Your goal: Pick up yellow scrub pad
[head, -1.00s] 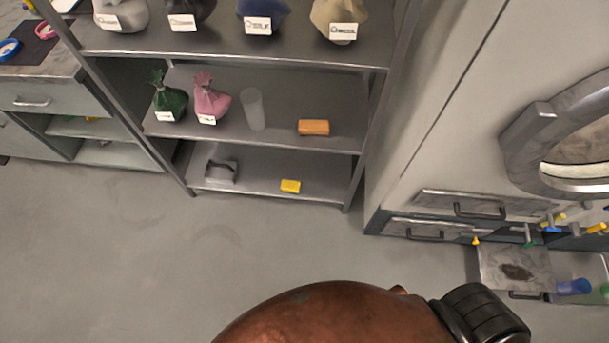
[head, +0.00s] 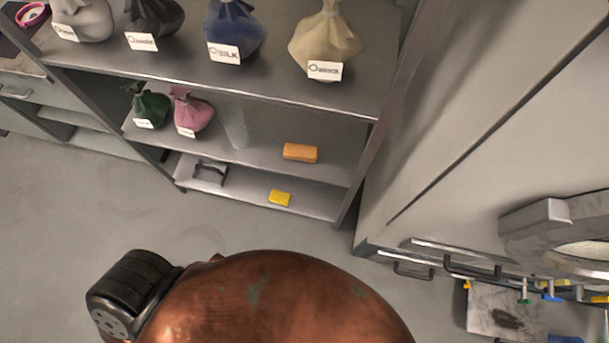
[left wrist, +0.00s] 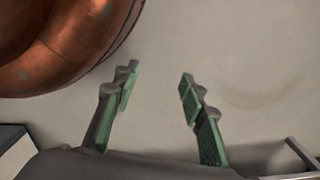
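The yellow scrub pad (head: 280,198) lies on the bottom shelf of the grey metal rack, right of the middle, in the head view. My left gripper (left wrist: 158,82) shows in the left wrist view with its two green-padded fingers spread apart and nothing between them. Plain grey floor lies behind the fingers. The pad does not show in the left wrist view. Neither gripper shows in the head view.
An orange block (head: 300,152), a clear cup (head: 235,128) and green (head: 151,107) and pink (head: 191,112) bags stand on the middle shelf. Labelled bags fill the top shelf. A grey bracket (head: 210,172) shares the bottom shelf. A cabinet (head: 430,190) stands at right. Floor before the rack is clear.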

